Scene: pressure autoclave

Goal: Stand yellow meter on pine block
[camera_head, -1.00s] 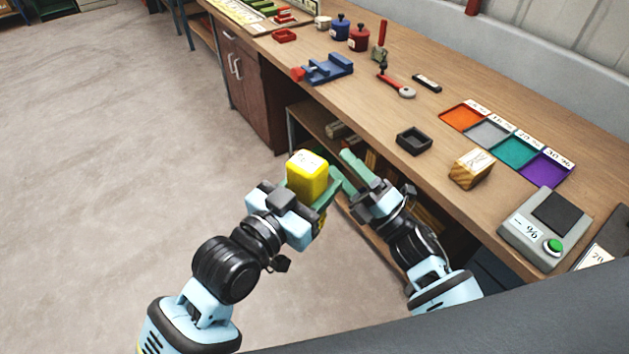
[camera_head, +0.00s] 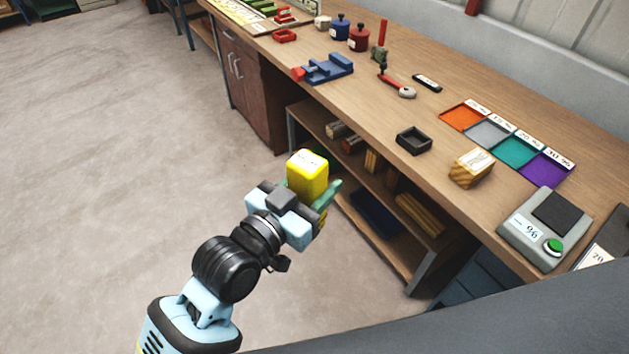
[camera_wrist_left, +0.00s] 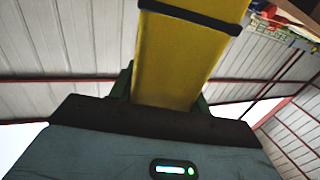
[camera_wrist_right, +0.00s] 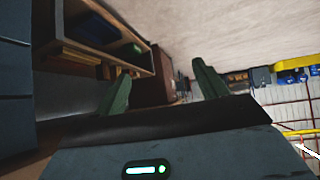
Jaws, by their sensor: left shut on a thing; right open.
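The yellow meter (camera_head: 307,176) is held by my left gripper (camera_head: 318,196) in front of the bench, over the floor side. My left gripper is shut on it; the meter also fills the upper middle of the left wrist view (camera_wrist_left: 185,60), with a dark band across it. The pine block (camera_head: 471,168) sits on the bench top near its front edge, right of the small black tray, with a pale label on top. My right gripper is out of the head view; in the right wrist view (camera_wrist_right: 160,92) its green fingers are apart with nothing between them.
The bench top (camera_head: 440,117) also holds a black tray (camera_head: 413,141), coloured trays (camera_head: 514,151), a grey device with a green button (camera_head: 545,228), a red-handled tool (camera_head: 397,87) and a blue vise (camera_head: 329,69). Open shelves with wood pieces (camera_head: 420,213) lie below.

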